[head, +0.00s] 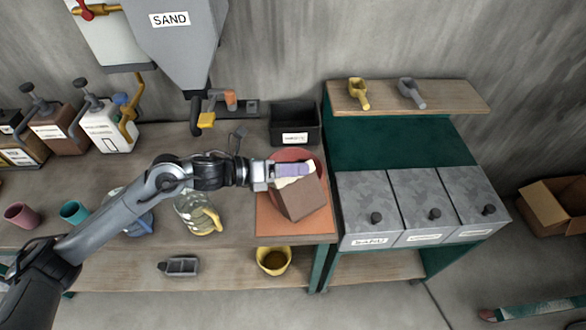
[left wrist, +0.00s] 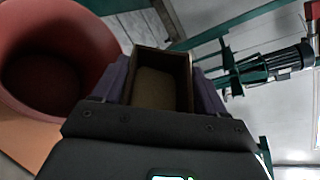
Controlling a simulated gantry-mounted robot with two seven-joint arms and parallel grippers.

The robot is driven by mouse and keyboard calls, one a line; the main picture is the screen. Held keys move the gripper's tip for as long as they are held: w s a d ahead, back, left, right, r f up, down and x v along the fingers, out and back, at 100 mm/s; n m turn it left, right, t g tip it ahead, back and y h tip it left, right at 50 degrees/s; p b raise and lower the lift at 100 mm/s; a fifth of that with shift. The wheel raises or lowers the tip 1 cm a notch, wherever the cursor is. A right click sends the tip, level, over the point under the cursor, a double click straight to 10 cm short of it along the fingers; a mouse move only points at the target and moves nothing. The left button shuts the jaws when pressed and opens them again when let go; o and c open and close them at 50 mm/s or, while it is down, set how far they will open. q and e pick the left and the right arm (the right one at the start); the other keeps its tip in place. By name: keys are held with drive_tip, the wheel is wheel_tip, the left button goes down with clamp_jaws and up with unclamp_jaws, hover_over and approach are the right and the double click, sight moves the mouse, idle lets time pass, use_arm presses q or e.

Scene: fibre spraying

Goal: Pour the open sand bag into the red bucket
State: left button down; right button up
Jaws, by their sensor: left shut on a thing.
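The red bucket (head: 283,155) stands on an orange mat (head: 270,222) at the table's front right corner. My left gripper (head: 292,170), with purple fingers, is shut on the brown sand bag (head: 302,201), which is tilted and hides much of the bucket. In the left wrist view the gripper (left wrist: 155,95) has a finger on either side of the bag (left wrist: 152,60). The bag's mouth is open and tan sand (left wrist: 155,88) shows inside. The bucket (left wrist: 95,40) is close beside it on the left, its inside dark. I see no falling sand. My right gripper is not in view.
A grey sand hopper (head: 175,45) hangs above the table. A black bin (head: 294,124) stands behind the bucket and a glass jug (head: 197,212) to its left. Lidded grey bins (head: 368,205) stand right. A yellow bucket (head: 273,261) is on the lower shelf.

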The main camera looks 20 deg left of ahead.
use_arm(q)
drive_tip(key=shift+w+a, duration=0.1)
drive_tip(key=shift+f+n+h, duration=0.15)
drive_tip(key=shift+n+h, duration=0.15)
drive_tip(key=shift+n, duration=0.1)
drive_tip(key=shift+f, duration=0.15)
drive_tip(key=shift+f+p, duration=0.1)
drive_tip(key=shift+p, duration=0.25)
drive_tip(key=shift+w+a+f+n, duration=0.1)
drive_tip(key=shift+n, duration=0.2)
drive_tip(key=shift+f+h, duration=0.15)
drive_tip(key=shift+h, duration=0.15)
drive_tip(key=shift+f+n, duration=0.15)
drive_tip(key=shift+n, duration=0.15)
drive_tip(key=shift+w+a+f+n, duration=0.1)
drive_tip(key=shift+a+f+n, duration=0.1)
drive_tip(key=shift+n, duration=0.1)
